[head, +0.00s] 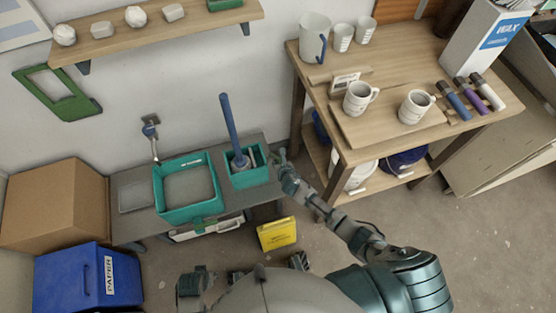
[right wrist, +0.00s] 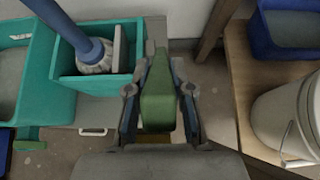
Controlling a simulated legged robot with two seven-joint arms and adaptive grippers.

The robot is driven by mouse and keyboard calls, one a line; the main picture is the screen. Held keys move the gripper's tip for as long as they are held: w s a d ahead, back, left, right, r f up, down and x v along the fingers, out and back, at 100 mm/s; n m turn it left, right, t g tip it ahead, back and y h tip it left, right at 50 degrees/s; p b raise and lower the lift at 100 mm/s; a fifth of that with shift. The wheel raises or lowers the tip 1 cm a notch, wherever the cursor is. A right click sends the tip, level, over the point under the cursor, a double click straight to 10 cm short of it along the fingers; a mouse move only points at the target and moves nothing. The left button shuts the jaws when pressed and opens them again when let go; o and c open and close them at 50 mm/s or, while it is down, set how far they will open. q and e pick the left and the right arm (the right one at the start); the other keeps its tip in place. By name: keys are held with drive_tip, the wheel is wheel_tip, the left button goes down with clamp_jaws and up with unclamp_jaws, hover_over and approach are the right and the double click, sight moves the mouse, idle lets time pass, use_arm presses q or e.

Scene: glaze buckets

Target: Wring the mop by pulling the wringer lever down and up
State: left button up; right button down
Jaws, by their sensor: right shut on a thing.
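The mop (head: 229,125) has a blue handle and stands tilted in the teal wringer bucket (head: 249,177) on the low grey bench. In the right wrist view, the pale mop head (right wrist: 97,57) sits inside the teal bucket (right wrist: 100,85). The green lever grip (right wrist: 158,100) is just right of this bucket. My right gripper (head: 283,165) is at the bucket's right side. In the right wrist view, my right gripper (right wrist: 160,103) has its fingers on both sides of the green grip, shut on it. A dark blocky part at the bottom left of the head view may be my left gripper (head: 195,284); its fingers are unclear.
A larger teal basin (head: 188,213) stands left of the wringer bucket. A wooden table (head: 335,140) with mugs stands to the right, with a white bucket (right wrist: 287,118) on its lower shelf. A yellow sign (head: 277,234) is on the floor in front of the bench.

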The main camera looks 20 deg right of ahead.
drive_tip(key=shift+s+f, duration=0.15)
drive_tip(key=shift+f, duration=0.05)
drive_tip(key=shift+s+f, duration=1.35)
drive_tip(key=shift+s, duration=0.3)
drive_tip(key=shift+w+r+p, duration=0.4)
drive_tip(key=shift+w+r, duration=0.05)
unclamp_jaws()
drive_tip(key=shift+w+r, duration=0.2)
